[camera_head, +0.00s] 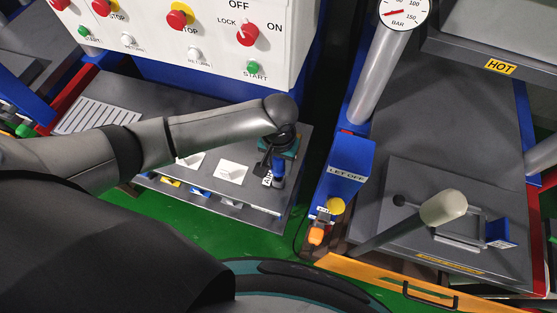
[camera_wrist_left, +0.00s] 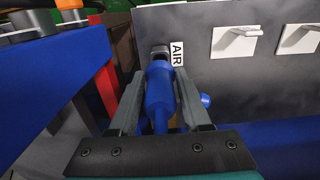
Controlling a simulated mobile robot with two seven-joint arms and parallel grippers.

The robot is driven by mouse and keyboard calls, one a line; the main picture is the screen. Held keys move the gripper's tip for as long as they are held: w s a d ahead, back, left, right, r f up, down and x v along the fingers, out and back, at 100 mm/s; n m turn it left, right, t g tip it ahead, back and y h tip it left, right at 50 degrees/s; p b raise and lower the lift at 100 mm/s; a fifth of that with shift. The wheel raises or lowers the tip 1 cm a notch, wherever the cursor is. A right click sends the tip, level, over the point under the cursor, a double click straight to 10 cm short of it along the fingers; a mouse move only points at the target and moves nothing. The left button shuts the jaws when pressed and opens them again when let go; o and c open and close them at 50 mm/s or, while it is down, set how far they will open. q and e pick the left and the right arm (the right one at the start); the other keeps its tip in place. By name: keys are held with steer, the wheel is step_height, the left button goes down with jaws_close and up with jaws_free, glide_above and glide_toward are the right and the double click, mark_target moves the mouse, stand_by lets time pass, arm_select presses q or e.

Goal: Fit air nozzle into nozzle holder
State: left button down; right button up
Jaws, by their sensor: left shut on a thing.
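The blue air nozzle (camera_wrist_left: 159,95) is between the fingers of my left gripper (camera_wrist_left: 160,105) in the left wrist view. The gripper is shut on it. The nozzle's far end is at the small grey nozzle holder (camera_wrist_left: 160,51) beside the white AIR label (camera_wrist_left: 178,53). I cannot tell whether it sits inside the holder or just in front of it. In the head view my left gripper (camera_head: 276,160) is at the right end of the grey bench, with the blue nozzle (camera_head: 279,165) under it and the AIR label (camera_head: 267,179) next to it. My right gripper is not in view.
White holders (camera_wrist_left: 234,41) stand along the same panel to the right of the label. A blue LET OFF box (camera_head: 347,168) with a yellow knob (camera_head: 336,206) stands right of the bench across a gap. A white control panel (camera_head: 200,38) is behind my arm. Green floor shows in front.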

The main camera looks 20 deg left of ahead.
mark_target(278, 173)
arm_select(q)
steer(key=shift+f, duration=0.35)
stand_by(0.3)
steer(key=shift+p, duration=0.4)
steer(key=shift+p, duration=0.8)
stand_by(1.2)
steer(key=shift+f+b, duration=1.15)
steer(key=shift+f, duration=0.85)
steer(key=shift+c, duration=1.4)
jaws_free()
step_height(278, 173, up, 15)
steer(key=shift+r+p, duration=0.1)
steer(key=shift+p, duration=1.15)
